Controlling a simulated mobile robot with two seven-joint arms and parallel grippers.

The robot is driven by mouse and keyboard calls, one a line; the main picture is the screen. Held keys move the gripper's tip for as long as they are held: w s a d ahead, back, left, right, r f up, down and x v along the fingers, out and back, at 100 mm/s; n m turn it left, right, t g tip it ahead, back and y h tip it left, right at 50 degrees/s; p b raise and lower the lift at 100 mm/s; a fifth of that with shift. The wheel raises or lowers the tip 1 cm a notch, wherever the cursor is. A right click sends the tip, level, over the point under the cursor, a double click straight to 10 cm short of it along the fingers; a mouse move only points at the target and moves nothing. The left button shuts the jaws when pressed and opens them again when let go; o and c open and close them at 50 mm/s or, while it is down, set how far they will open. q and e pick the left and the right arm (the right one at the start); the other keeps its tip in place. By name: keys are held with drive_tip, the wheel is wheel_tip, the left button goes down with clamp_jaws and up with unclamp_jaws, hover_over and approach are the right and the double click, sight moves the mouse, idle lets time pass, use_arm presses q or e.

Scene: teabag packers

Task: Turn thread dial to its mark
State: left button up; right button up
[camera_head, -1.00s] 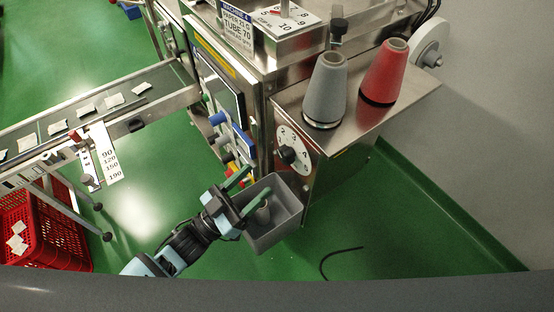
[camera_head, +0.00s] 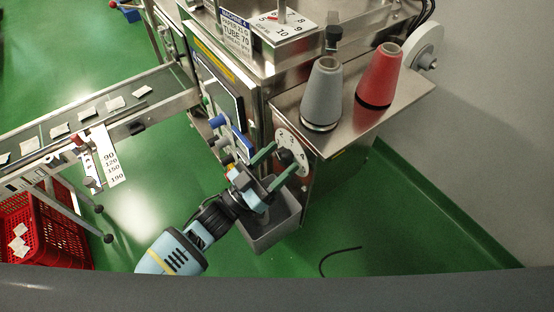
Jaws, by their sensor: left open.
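The thread dial is a white round plate (camera_head: 284,138) with markings and a dark knob (camera_head: 286,157), on the machine's side panel under the steel shelf. Its markings are too small to read. My left gripper (camera_head: 280,160) is open, with its green fingers pointing up and right at the knob. One fingertip is left of the knob and the other is below right of it. I cannot tell whether they touch it. The fingers cover part of the dial. My right gripper is not in view.
A grey bin (camera_head: 268,230) hangs below the dial, partly behind my gripper. A grey cone (camera_head: 322,95) and a red cone (camera_head: 380,75) stand on the steel shelf (camera_head: 352,122). A conveyor with teabags (camera_head: 87,113) is at left, above a red crate (camera_head: 42,232).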

use_arm(q)
drive_tip(key=c, duration=1)
drive_tip(key=shift+o, duration=0.2)
drive_tip(key=shift+m, duration=0.5)
drive_tip(key=m+g+h, duration=0.1)
drive_tip(key=m, duration=0.1)
drive_tip(key=m+g+b, duration=0.1)
drive_tip(key=m, duration=0.2)
drive_tip(key=shift+w+f+g+h, duration=0.1)
drive_tip(key=shift+g+h, duration=0.2)
drive_tip(key=shift+h, duration=0.1)
drive_tip(key=m+g, duration=0.2)
drive_tip(key=m, duration=0.2)
drive_tip(key=shift+m+h, duration=0.3)
drive_tip(key=shift+m, duration=0.1)
drive_tip(key=shift+m+g, duration=1)
drive_tip(key=shift+m, duration=0.7)
